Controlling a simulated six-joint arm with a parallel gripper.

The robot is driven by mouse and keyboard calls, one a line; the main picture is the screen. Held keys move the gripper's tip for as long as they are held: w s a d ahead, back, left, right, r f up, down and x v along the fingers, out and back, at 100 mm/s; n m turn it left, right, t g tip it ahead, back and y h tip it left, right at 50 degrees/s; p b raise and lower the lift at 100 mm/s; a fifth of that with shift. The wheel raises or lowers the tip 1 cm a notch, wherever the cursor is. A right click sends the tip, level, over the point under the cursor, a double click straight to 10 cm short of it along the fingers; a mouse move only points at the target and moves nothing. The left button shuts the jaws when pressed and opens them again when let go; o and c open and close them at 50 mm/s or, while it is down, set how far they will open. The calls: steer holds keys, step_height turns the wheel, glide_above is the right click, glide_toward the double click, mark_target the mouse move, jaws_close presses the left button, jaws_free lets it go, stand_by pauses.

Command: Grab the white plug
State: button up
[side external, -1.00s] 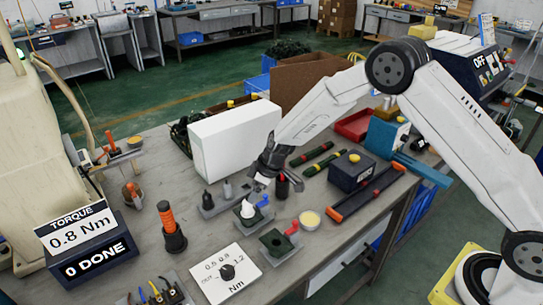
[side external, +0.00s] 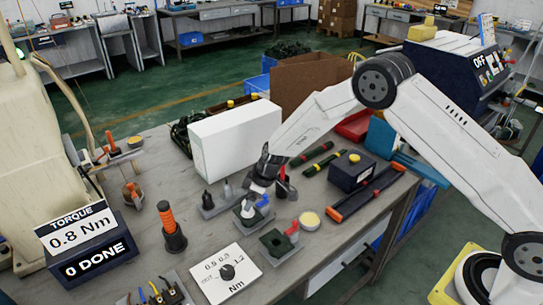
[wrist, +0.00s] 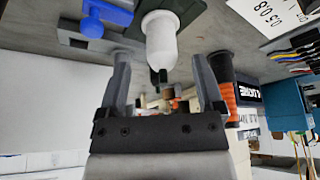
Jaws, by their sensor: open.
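The white plug (side external: 247,209) stands upright in a dark green fixture on a grey plate, with a blue clamp (side external: 263,201) beside it. In the wrist view the white plug (wrist: 160,38) is at the top centre, between the lines of my two fingers and just ahead of them. My gripper (side external: 258,187) is just above and slightly right of the plug. The wrist view shows my gripper (wrist: 160,68) open, with a gap on both sides of the plug. I cannot tell whether the fingertips reach past its top.
A second green fixture with a red clamp (side external: 292,229) stands in front. Dark and grey plugs stand on a plate to the left (side external: 217,205). An orange-handled screwdriver (side external: 170,225), a white dial plate (side external: 228,273) and a large white box (side external: 235,140) surround the spot.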

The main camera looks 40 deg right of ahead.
steer(key=shift+x, duration=2.05)
steer(key=shift+s, duration=0.15)
jaws_close()
